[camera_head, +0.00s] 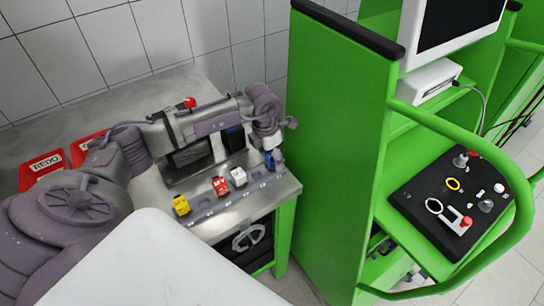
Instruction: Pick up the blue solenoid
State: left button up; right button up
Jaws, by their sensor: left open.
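The blue solenoid (269,159) is near the right end of a row on the metal bench, just under my left gripper. My left gripper (269,148) hangs down from my arm, which reaches across from the left. Its fingers are open and close to the solenoid's top. They are small and partly hidden, so I cannot tell whether they touch it or stand around it. My right gripper is not in view.
White (238,177), red (220,186) and yellow (181,205) solenoids stand in the same row to the left. Red REDO boxes (46,163) lie at the bench's left. A tall green cabinet (335,150) stands close on the right.

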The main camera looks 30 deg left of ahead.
pick_arm(q)
jog(key=shift+w+f, duration=0.1)
jog(key=shift+f, duration=0.45)
jog(key=shift+r, duration=0.1)
jog(key=c, duration=1.1)
notch_tip(320, 180, up, 9)
jog(key=b, duration=0.3)
jog(key=shift+r, duration=0.5)
